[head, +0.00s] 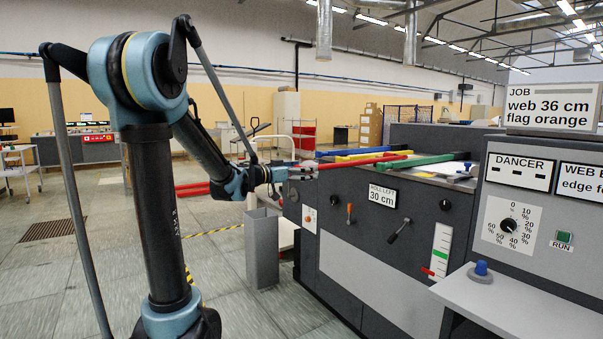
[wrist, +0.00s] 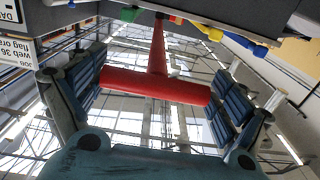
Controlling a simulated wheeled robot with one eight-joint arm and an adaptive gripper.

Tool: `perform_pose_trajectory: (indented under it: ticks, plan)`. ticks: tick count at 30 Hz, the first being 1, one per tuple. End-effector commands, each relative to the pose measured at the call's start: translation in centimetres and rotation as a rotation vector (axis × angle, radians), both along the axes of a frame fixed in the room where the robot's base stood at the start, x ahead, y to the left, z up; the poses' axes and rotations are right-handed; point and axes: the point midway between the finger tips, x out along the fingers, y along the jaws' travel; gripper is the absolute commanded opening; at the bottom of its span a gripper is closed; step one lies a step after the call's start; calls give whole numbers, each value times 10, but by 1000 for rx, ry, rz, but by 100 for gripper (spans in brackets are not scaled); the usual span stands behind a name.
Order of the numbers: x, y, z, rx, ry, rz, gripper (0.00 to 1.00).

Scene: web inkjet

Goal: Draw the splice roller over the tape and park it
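A red bar (head: 362,163) lies across the top of the machine (head: 345,235) alongside a blue bar (head: 335,152), a yellow bar (head: 372,156) and a green bar (head: 418,162). Which one is the splice roller cannot be told by label. In the wrist view the red bar ends in a T-shaped red handle (wrist: 155,85). My gripper (head: 298,172) is at its near end. In the wrist view, my gripper (wrist: 165,66) has its fingers wide apart, one near each end of the crosspiece; no firm hold shows. The tape is not clearly visible.
The front panel has a "ROLL LEFT 30 cm" sign (head: 383,196), a black lever (head: 399,230) and an orange-handled lever (head: 349,213). On the right are a JOB sign (head: 548,105), a dial (head: 508,226) and a blue knob (head: 481,269). A grey bin (head: 262,248) stands below my gripper.

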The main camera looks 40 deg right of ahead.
Motion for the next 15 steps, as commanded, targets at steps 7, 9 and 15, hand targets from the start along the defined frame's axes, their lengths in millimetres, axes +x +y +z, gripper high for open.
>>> perform_pose_trajectory:
  ticks: [7, 9, 15]
  plan:
    - [1, 9, -1, 1, -1, 0, 92]
    - [3, 17, -1, 1, -1, 0, 92]
    - [9, 49, -1, 0, 0, 2, 92]
